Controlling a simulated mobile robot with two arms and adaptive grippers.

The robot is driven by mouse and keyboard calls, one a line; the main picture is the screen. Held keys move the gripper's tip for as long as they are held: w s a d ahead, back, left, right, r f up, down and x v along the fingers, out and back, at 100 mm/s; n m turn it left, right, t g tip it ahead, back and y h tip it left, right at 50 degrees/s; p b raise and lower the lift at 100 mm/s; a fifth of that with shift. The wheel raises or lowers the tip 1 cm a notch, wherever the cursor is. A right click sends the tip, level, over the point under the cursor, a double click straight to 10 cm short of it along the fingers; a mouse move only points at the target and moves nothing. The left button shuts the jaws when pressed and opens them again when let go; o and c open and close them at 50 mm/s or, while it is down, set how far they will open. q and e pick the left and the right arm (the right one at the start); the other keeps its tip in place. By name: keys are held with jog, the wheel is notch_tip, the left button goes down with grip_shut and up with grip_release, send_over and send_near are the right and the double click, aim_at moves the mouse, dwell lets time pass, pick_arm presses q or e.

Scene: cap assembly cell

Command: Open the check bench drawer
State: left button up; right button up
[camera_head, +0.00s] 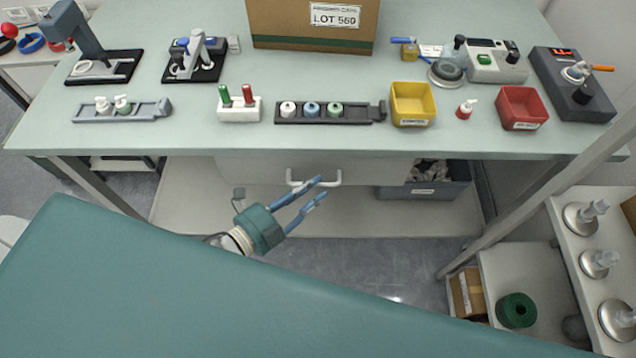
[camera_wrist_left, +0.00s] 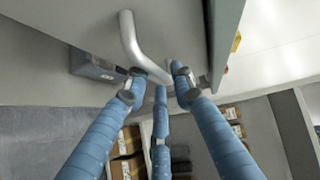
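The check bench drawer (camera_head: 250,172) is a pale grey front under the bench top, and it looks shut. Its white bar handle (camera_head: 335,178) also shows in the left wrist view (camera_wrist_left: 128,35). My left gripper (camera_head: 319,187) has blue fingers and is at the handle, just in front of the drawer. The fingers are apart with nothing clearly clamped. In the left wrist view, the fingertips (camera_wrist_left: 160,80) are close around the bar; contact cannot be told. My right gripper is not in view.
The bench top (camera_head: 200,130) carries a carton (camera_head: 280,25), a yellow bin (camera_head: 412,105), a red bin (camera_head: 522,108) and racks with small parts. A grey crate (camera_head: 440,190) stands under the bench, right of the drawer. A shelf (camera_head: 575,260) is at the right.

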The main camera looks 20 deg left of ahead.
pick_arm(q)
jog(key=shift+x, duration=1.05)
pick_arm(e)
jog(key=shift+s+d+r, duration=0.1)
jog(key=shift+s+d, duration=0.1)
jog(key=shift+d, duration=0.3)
pick_arm(q)
grip_shut()
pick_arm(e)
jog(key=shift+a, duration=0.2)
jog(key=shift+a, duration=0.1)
